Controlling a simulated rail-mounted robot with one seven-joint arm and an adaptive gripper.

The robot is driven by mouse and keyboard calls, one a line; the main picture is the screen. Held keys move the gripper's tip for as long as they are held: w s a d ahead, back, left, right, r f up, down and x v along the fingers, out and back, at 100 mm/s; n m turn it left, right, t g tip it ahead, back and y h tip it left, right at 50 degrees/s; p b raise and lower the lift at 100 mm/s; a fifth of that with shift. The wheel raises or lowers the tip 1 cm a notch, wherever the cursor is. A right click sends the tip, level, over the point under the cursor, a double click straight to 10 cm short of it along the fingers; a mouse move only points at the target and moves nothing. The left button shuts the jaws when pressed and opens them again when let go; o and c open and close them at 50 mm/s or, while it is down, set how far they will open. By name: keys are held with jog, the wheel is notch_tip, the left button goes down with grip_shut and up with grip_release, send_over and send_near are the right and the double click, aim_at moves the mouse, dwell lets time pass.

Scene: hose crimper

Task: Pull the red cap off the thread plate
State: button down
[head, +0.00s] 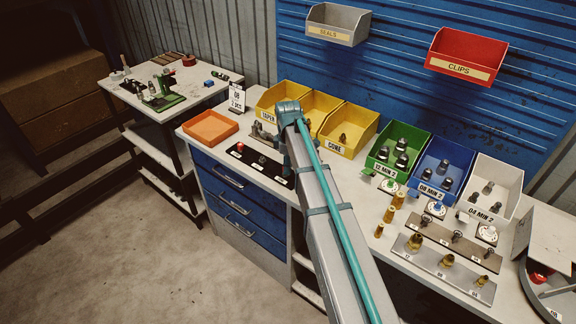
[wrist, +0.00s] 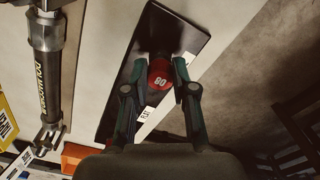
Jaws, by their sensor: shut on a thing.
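In the wrist view a round red cap (wrist: 161,76) marked 08 sits between the two fingertips of my gripper (wrist: 160,69), which is shut on it from both sides. The black thread plate (wrist: 182,30) lies beneath; whether the cap still touches it is hidden. In the head view the thread plate (head: 268,171) lies near the front edge of the bench, with white labels along its front. A red knob-like piece (head: 240,147) stands at its left end.
An orange tray (head: 210,128) lies left of the plate. Yellow bins (head: 346,129) stand behind, with green, blue and white bins to the right. Fittings and a grey plate (head: 442,270) fill the right side. Free bench surface is narrow.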

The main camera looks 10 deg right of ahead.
jog(key=shift+r, duration=0.3)
jog(key=shift+r+p, duration=2.5)
jog(key=shift+r, duration=1.35)
jog(key=shift+f+b, duration=0.25)
jog(key=shift+b, duration=0.05)
